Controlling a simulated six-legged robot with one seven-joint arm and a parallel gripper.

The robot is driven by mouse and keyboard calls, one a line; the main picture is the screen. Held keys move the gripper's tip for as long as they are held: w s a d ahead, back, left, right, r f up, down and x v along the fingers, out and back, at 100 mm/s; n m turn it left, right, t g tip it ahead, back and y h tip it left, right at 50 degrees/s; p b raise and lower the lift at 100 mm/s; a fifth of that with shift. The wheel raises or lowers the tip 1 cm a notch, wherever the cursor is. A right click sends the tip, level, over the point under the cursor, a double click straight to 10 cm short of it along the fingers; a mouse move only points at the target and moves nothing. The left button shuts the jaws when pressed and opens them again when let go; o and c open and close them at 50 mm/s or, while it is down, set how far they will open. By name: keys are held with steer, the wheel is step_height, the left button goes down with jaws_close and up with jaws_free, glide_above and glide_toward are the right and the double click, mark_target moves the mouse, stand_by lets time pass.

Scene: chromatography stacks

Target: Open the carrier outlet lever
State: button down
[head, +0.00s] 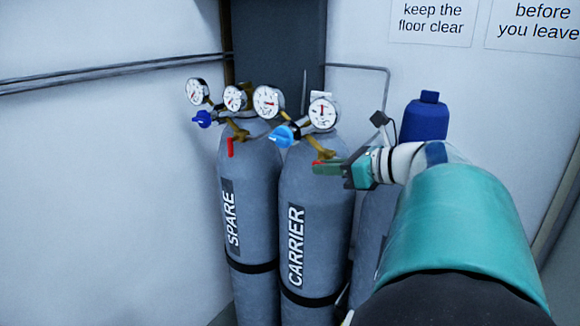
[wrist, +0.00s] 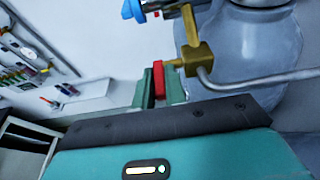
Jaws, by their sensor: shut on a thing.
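The grey CARRIER cylinder (head: 318,205) stands upright in the head view, with two gauges and a light blue regulator knob (head: 281,136) at its top. My gripper (head: 328,168) reaches in from the right at its brass outlet. In the wrist view, the red outlet lever (wrist: 158,78) sits between the two green fingers of my gripper (wrist: 157,88), which are shut on it. The lever joins a brass fitting (wrist: 197,57) with a grey pipe leading right. In the head view, the fingers hide most of this lever.
The SPARE cylinder (head: 248,190) stands to the left, with its own red lever (head: 230,147) and dark blue knob (head: 203,119). A blue-topped cylinder (head: 424,121) stands behind my arm. Wall pipes (head: 110,69) run at left. The wrist view shows a bench (wrist: 75,105) with small items.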

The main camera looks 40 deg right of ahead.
steer(key=c, duration=1.7)
jaws_free()
steer(key=v, duration=1.3)
steer(key=shift+s+d+r, duration=0.15)
steer(key=shift+s+r, duration=0.05)
steer(key=shift+s, duration=0.15)
